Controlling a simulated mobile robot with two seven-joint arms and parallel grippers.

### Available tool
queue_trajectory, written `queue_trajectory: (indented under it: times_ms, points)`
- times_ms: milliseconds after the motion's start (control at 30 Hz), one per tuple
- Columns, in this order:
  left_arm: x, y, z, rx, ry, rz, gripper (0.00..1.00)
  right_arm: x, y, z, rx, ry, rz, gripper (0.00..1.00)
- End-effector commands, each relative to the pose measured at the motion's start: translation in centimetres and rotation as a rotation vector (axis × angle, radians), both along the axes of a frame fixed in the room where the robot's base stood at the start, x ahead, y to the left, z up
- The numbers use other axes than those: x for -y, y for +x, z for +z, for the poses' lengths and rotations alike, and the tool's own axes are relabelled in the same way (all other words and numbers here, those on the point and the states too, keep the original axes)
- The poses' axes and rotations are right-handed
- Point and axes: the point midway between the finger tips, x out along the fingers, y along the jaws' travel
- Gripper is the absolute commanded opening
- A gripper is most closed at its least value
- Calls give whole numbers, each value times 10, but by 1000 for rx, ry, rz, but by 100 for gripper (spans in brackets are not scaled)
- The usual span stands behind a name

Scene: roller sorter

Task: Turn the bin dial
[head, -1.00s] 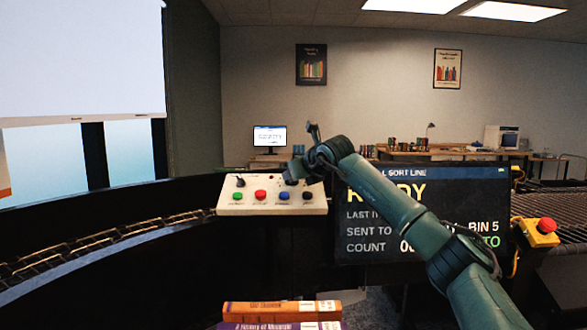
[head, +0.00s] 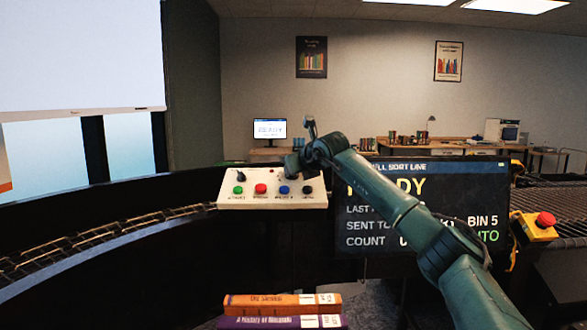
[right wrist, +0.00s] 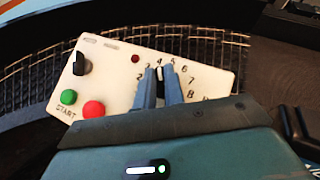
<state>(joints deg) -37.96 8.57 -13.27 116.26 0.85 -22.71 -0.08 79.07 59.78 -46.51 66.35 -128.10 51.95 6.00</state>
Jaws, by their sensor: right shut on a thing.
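The control panel (head: 235,202) is a cream box in the middle of the head view, and it also shows in the right wrist view (right wrist: 120,92). The bin dial (right wrist: 160,73) is a dark knob with a pale pointer mark, ringed by printed numbers. The mark appears to face up near the 4. My right gripper (right wrist: 161,84) is shut on the dial, one finger on each side. In the head view my right gripper (head: 292,167) hides most of the dial. My left gripper is not in view.
The panel also carries a black selector knob (right wrist: 80,63), a green button (right wrist: 68,97), a red button (right wrist: 93,110) and more buttons. A display (head: 350,215) stands behind my right arm. A red stop button (head: 546,219) is at right. Books (head: 280,304) lie at the bottom.

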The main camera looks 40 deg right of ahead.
Motion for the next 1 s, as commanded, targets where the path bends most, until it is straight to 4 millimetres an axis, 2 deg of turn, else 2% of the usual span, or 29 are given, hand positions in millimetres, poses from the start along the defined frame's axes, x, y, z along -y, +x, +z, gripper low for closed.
queue_trajectory:
  times_ms: [33, 300, 467, 733, 767, 1000]
  points:
    - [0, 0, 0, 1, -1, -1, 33, 0, 0, -5, -12, 1, -1, 0]
    - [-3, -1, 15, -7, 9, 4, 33, 1, 0, -3, -40, -16, 72, 0]
    - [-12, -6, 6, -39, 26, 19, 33, 1, -1, -6, -50, -32, 119, 0]
    - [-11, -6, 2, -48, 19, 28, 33, 1, 0, -9, -52, -34, 124, 0]
    - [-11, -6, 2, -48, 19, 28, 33, 1, 0, -9, -52, -34, 124, 12]
    - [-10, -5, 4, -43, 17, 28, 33, 1, 0, -9, -52, -34, 124, 32]
